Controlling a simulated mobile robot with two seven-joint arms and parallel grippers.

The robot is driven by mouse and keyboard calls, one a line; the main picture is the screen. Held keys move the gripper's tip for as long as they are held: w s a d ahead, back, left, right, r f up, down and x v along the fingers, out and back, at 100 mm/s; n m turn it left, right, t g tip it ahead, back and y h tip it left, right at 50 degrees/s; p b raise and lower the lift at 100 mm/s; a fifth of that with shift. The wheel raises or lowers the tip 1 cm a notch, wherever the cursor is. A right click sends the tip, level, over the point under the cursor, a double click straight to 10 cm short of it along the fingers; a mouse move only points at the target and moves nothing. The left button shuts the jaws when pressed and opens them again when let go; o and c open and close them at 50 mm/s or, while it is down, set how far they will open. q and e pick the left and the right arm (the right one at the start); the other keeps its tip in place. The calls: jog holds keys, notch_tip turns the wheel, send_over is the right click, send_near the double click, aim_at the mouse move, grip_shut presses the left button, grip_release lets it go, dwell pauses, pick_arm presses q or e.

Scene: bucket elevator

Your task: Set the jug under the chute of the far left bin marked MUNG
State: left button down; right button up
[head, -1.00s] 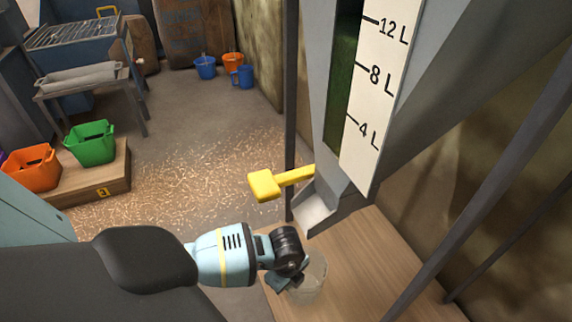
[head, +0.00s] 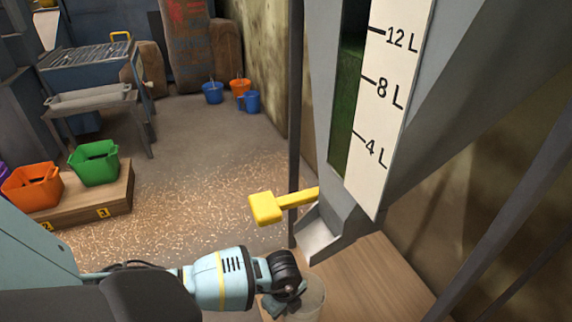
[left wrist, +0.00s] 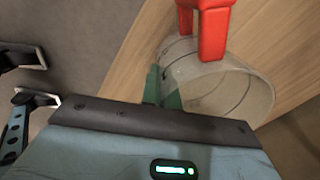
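The jug (head: 312,300) is clear and stands on or just above the wooden board, low in the head view. It also shows in the left wrist view (left wrist: 235,92), its round mouth towards the right. The grey chute (head: 322,237) of the bin is above and behind the jug; I cannot tell whether the jug is fully under it. My left gripper (head: 288,298) is at the jug's left side, its green fingers close together against it. Whether they grip it is unclear. No MUNG label is visible. My right gripper is not clearly in view.
A yellow lever (head: 275,205) sticks out left of the chute. The wooden board (head: 385,285) is clear to the right of the jug. A red piece (left wrist: 212,35) overlaps the jug's rim in the left wrist view. Grey posts flank the bin (head: 335,185); orange and green tubs stand far left.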

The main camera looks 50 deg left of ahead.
pick_arm(q)
jog(key=shift+f, duration=0.1)
pick_arm(e)
jog(key=shift+s, duration=0.15)
pick_arm(q)
jog(key=c, duration=2.1)
grip_release()
jog(key=shift+f, duration=0.1)
jog(key=o, duration=0.4)
pick_arm(e)
jog(key=shift+s, duration=0.35)
